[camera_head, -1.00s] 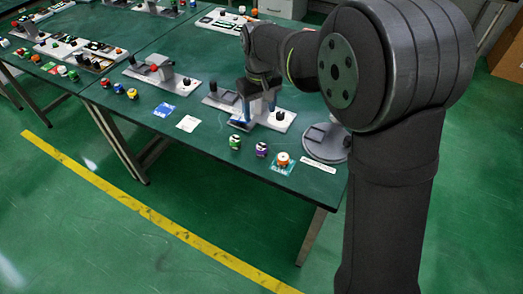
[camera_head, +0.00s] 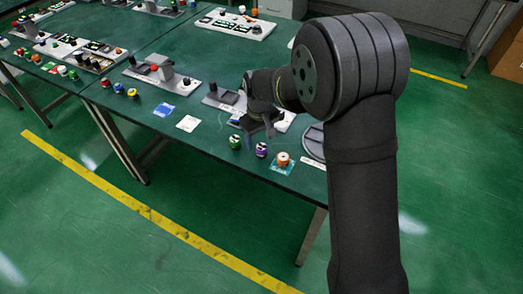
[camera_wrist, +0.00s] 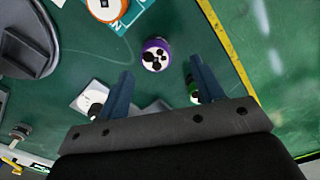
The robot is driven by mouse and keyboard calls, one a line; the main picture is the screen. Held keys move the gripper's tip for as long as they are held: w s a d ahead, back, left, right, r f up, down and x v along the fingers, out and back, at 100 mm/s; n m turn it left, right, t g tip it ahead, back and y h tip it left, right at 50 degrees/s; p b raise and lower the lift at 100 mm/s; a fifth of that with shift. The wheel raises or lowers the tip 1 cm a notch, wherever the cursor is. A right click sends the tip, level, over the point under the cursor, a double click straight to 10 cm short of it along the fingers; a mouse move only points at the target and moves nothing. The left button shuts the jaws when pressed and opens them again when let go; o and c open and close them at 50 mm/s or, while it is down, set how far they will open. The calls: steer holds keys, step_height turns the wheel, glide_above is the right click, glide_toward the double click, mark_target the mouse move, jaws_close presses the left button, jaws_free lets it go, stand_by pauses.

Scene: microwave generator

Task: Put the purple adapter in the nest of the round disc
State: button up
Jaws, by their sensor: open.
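The purple adapter (camera_head: 262,149) stands upright on the green table near its front edge, between a green and an orange adapter. In the wrist view the purple adapter (camera_wrist: 156,54) shows its white top with dark holes, ahead of and between the fingertips. My gripper (camera_wrist: 161,70) is open and empty, its two blue fingers apart. In the head view my gripper (camera_head: 264,128) hangs just behind the adapters. The grey round disc (camera_head: 312,142) is at right, partly hidden by my arm. The disc (camera_wrist: 45,12) is cut off at the wrist view's upper left, with its dark nest partly visible.
The green adapter (camera_head: 235,141) stands close left of the purple one. The orange adapter (camera_head: 283,159) sits on a teal card at right. A grey-white fixture (camera_head: 222,98) stands behind my gripper.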

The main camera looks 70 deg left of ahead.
mark_target(261, 147)
steer(key=f, duration=0.5)
steer(key=shift+w, duration=0.25)
steer(key=c, duration=1.2)
steer(key=shift+r, duration=0.1)
